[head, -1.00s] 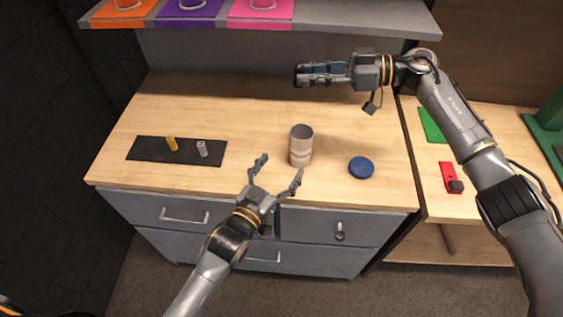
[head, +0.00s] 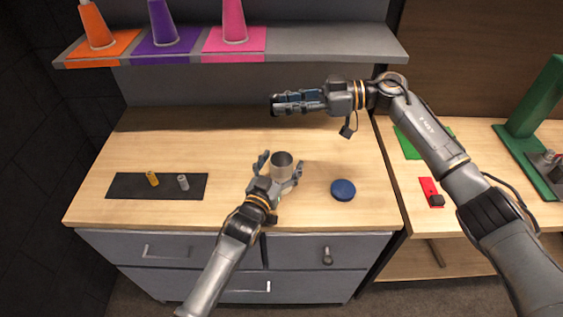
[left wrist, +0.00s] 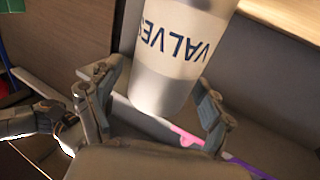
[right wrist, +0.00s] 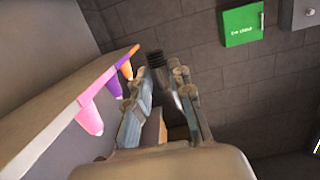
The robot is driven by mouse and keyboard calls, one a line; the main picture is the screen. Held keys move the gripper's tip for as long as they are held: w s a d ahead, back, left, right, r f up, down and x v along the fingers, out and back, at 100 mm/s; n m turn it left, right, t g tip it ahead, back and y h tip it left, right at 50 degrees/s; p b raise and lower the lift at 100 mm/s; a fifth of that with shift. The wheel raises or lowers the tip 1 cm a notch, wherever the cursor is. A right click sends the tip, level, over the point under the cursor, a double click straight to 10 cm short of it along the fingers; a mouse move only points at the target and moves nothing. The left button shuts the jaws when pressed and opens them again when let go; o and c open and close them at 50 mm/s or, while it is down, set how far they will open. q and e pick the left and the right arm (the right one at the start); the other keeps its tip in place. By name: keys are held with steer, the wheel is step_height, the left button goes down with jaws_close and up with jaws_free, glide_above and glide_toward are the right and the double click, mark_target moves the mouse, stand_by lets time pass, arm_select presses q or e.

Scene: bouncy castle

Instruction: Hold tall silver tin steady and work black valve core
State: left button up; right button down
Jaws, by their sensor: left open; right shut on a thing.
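The tall silver tin (head: 282,160), with a cream label, stands upright and open-topped on the wooden counter. My left gripper (head: 279,171) is open around the tin, one finger on each side; whether either touches is unclear. My right gripper (head: 277,104) is raised above the back of the counter. In the right wrist view it is shut on a dark ribbed piece (right wrist: 156,62) that looks like the black valve core.
A blue disc (head: 343,190) lies right of the tin. A black mat (head: 125,186) at left holds a yellow cylinder (head: 152,179) and a grey one (head: 183,182). A shelf (head: 330,42) with coloured cones overhangs the back. A red item (head: 428,188) lies on the right-hand table.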

mark_target(277, 95)
arm_select(q)
steer(key=c, duration=1.3)
steer(key=shift+c, duration=0.2)
arm_select(e)
steer(key=a+r+m+t, duration=0.2)
steer(key=t, duration=0.1)
steer(key=shift+w+r, duration=0.2)
steer(key=shift+w, duration=0.15)
steer(key=shift+a+m+t+h, duration=0.1)
steer(key=shift+m+t+h, duration=0.2)
steer(key=shift+m+t, duration=0.25)
steer(key=shift+s+f+m+t+h, duration=0.15)
steer(key=shift+m+t, duration=0.2)
steer(key=shift+t, duration=0.25)
steer(key=shift+s+f+m+t+h, duration=0.15)
steer(key=shift+m+t, duration=0.15)
steer(key=shift+t, duration=0.25)
steer(key=s+d+f+m+t+h, duration=0.1)
steer(key=d+f+m+t, duration=0.1)
steer(key=f, duration=0.4)
steer(key=s+d+f+m+t+h, duration=0.1)
steer(key=d+f+m+t+h, duration=0.1)
steer(key=f, duration=0.5)
steer(key=shift+d+m+t+h, duration=0.3)
steer(key=shift+t, duration=0.2)
